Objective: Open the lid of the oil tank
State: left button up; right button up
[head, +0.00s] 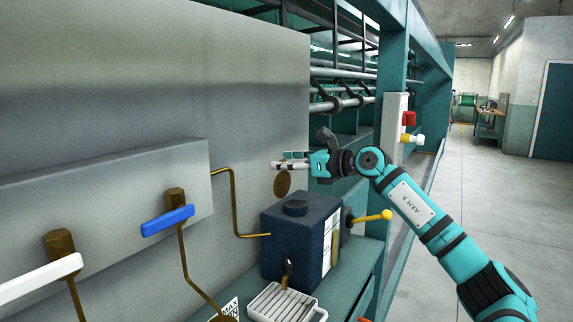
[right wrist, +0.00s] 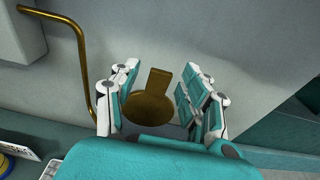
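The oil tank (head: 287,250) is a dark blue box on the teal shelf in the head view, with a dark round neck (head: 295,208) on top. A round brass lid (head: 282,184) stands roughly upright just above the neck's left side; whether it joins the neck is unclear. My right gripper (head: 284,163) is just above the lid, in front of the grey wall. In the right wrist view the brass lid (right wrist: 150,107), with its tab, shows between the spread fingers (right wrist: 158,85). Gaps show beside it, and no grip is visible. My left gripper is out of view.
A yellow-knobbed lever (head: 372,217) sticks out right of the tank. A slatted tray (head: 283,303) is in front. Brass pipes (head: 235,200) and a blue-handled valve (head: 168,221) are at left.

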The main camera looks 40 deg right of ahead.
jog(key=v, duration=1.2)
dwell(0.7)
